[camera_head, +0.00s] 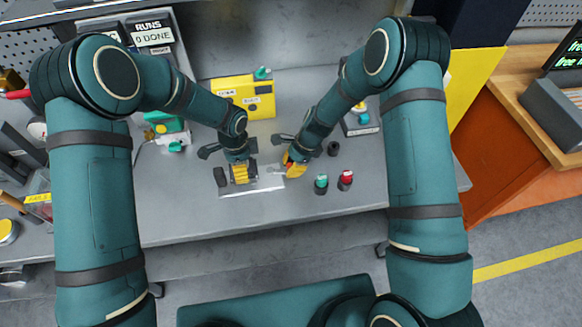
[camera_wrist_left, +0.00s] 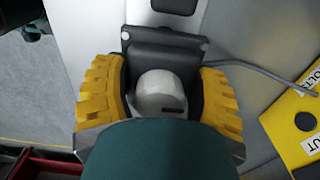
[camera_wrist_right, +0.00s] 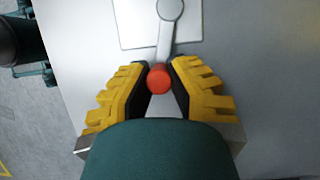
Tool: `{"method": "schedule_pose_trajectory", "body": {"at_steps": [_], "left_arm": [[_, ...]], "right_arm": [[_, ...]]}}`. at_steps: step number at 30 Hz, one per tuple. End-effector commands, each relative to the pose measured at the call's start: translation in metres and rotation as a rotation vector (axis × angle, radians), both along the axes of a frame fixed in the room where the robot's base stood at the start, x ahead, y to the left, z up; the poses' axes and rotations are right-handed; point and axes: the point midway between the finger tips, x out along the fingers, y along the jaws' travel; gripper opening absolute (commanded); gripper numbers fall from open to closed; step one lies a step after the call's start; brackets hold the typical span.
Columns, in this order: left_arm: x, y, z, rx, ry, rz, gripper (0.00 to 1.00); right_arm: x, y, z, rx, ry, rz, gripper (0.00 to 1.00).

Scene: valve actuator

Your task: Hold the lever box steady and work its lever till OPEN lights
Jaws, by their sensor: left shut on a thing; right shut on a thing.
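The lever box (camera_wrist_left: 170,45) is a dark grey housing with a whitish dome, seen in the left wrist view. My left gripper (camera_head: 240,174) is shut on it, one yellow finger on each side. The silver lever (camera_wrist_right: 166,38) ends in a red ball knob (camera_wrist_right: 159,79); its other end is a round pivot over a pale plate (camera_wrist_right: 130,25). My right gripper (camera_head: 295,161) is shut on the lever's knob end, its dark pads on either side. In the head view both grippers hide much of the box and lever. I cannot make out an OPEN light.
A green-topped piece (camera_head: 321,182), a red-topped piece (camera_head: 345,178) and a dark cylinder (camera_head: 333,149) stand right of the plate. A yellow box (camera_head: 243,95) stands behind. A grey cable (camera_wrist_left: 265,75) runs from the lever box. The bench front (camera_head: 200,225) is clear.

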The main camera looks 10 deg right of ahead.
Motion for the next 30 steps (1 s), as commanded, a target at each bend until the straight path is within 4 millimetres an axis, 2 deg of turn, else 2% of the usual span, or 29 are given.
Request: {"method": "schedule_pose_trajectory", "body": {"at_steps": [11, 12, 14, 15, 25, 30], "left_arm": [[0.000, -0.003, 0.000, -0.004, -0.001, -0.005, 0.17], [0.000, -0.003, 0.000, -0.004, -0.001, -0.004, 0.17], [0.000, -0.003, 0.000, -0.004, -0.001, -0.004, 0.17], [0.000, -0.003, 0.000, -0.004, -0.001, -0.003, 0.17], [0.000, -0.001, 0.000, -0.002, -0.001, -0.001, 0.17], [0.000, 0.000, 0.000, -0.001, -0.001, 0.000, 0.17]], "right_arm": [[-0.001, 0.003, 0.000, 0.004, 0.001, 0.008, 0.00], [-0.001, 0.003, 0.000, 0.004, 0.001, 0.008, 0.28], [-0.001, 0.003, 0.000, 0.004, 0.002, 0.007, 0.49], [-0.001, 0.003, 0.000, 0.003, 0.002, 0.007, 0.52], [0.000, 0.000, 0.003, 0.001, -0.001, 0.004, 0.52], [0.001, -0.008, 0.022, 0.000, -0.004, 0.004, 0.52]]}}
